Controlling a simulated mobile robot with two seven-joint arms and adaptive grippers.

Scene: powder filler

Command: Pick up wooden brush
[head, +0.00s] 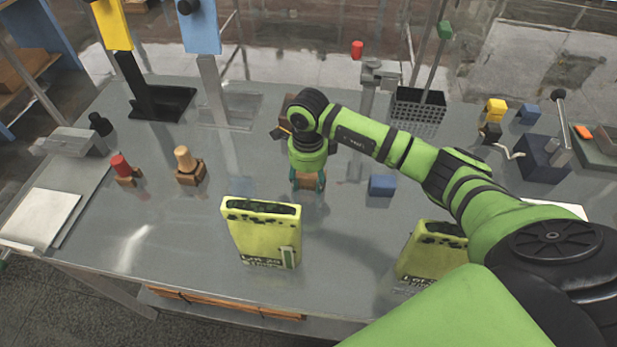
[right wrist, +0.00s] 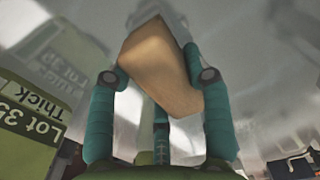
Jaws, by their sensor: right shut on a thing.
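The wooden brush (right wrist: 160,65) is a light brown block between the teal fingers of my right gripper (right wrist: 160,85) in the right wrist view. The fingers press on it from both sides and it is tilted in that view. No bristles can be made out. In the head view my right gripper (head: 309,183) points down over the middle of the table, and a small part of the brush (head: 308,183) shows between the fingers. I cannot tell whether the brush touches the table. My left gripper is not in view.
A yellow-green lot container (head: 262,235) stands in front of my right gripper, another (head: 428,252) partly behind my right arm. A blue block (head: 382,185) lies to the right. Wooden stamp-like pieces (head: 188,165) stand left. A black basket (head: 418,106) stands behind.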

